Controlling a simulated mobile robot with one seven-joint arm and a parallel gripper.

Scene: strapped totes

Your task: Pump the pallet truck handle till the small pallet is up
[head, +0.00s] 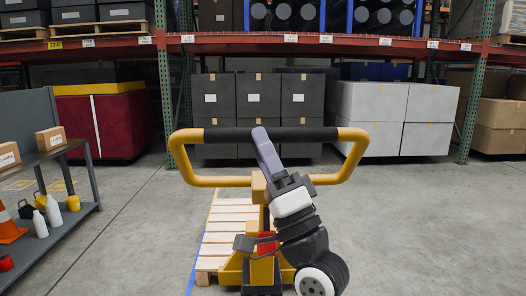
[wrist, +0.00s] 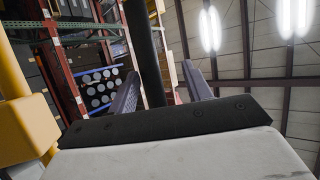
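The pallet truck (head: 232,272) is yellow and stands in front of me, with its looped handle (head: 182,168) raised toward me. A black grip (head: 225,136) forms the handle's top bar. The small wooden pallet (head: 228,228) lies low behind the truck, partly hidden by it and my arm; I cannot tell its height off the floor. My gripper (head: 262,138) is at the middle of the black grip. In the wrist view the grip (wrist: 142,50) passes between the two purple fingers of my gripper (wrist: 160,90), with a visible gap on the right finger's side.
A shelf cart (head: 60,225) with bottles, boxes and an orange cone (head: 8,226) stands at the left. A rack with dark boxes (head: 258,95) and white boxes (head: 390,118) fills the back. The concrete floor at the right is clear.

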